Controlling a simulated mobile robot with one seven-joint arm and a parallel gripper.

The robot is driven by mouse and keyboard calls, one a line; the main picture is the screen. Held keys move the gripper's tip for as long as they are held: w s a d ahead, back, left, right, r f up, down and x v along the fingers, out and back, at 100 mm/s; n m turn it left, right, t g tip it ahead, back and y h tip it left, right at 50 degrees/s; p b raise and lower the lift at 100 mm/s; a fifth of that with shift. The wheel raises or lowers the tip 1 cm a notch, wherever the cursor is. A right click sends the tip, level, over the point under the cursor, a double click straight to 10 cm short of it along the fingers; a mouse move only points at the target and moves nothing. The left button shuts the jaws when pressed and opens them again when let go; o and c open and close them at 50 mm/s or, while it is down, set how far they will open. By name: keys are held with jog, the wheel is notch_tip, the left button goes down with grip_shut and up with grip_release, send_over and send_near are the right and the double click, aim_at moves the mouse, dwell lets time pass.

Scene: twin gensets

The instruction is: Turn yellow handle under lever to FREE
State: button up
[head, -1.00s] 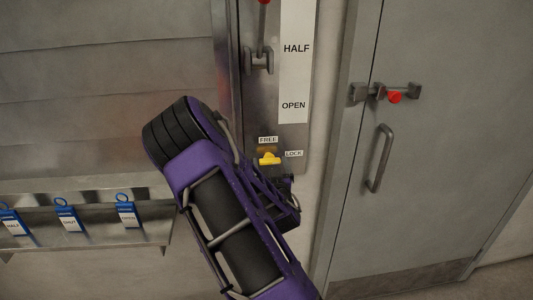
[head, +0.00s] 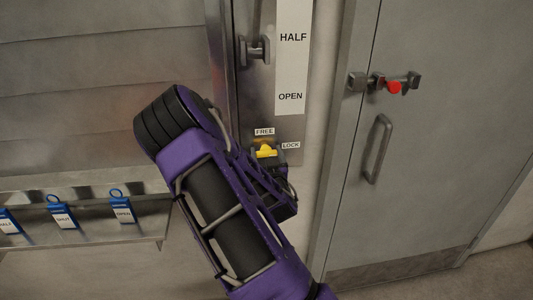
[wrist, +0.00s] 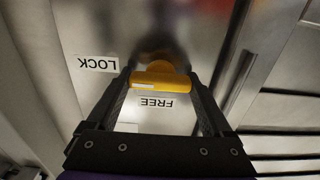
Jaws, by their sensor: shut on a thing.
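The yellow handle (head: 265,151) sits low on the metal lever panel. A FREE label (head: 264,132) is above it and a LOCK label (head: 290,145) is to its upper right. My gripper (wrist: 160,82) is shut on the handle. In the wrist view the yellow handle (wrist: 160,80) lies crosswise between the two dark fingers, with a pale mark at its left end, the side nearer LOCK. In the head view my arm hides the area below and left of the handle.
Above is the lever's grey bracket (head: 253,49), beside a strip marked HALF and OPEN. A grey door (head: 430,150) with a red-knobbed latch (head: 394,87) and a bar handle (head: 378,150) stands right. Blue tags (head: 122,208) hang on a metal shelf at left.

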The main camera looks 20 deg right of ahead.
jog(key=shift+f+n+b, duration=0.1)
jog(key=shift+n+b, duration=0.3)
jog(key=shift+b, duration=0.05)
jog(key=shift+c, duration=0.3)
jog(key=n+b, duration=0.2)
jog(key=n, duration=0.1)
jog(key=shift+a, duration=0.1)
jog(key=n+b, duration=0.3)
jog(key=n, duration=0.2)
jog(key=shift+n+b, duration=0.3)
jog(key=n+b, duration=0.1)
jog(key=n, duration=0.3)
jog(key=shift+a+b, duration=0.1)
jog(key=shift+b, duration=0.25)
jog(key=shift+w+n+b, duration=0.1)
jog(key=shift+n+b, duration=0.4)
jog(key=shift+n, duration=1.7)
jog(key=o, duration=1.1)
jog(key=shift+o, duration=0.2)
jog(key=shift+f, duration=0.1)
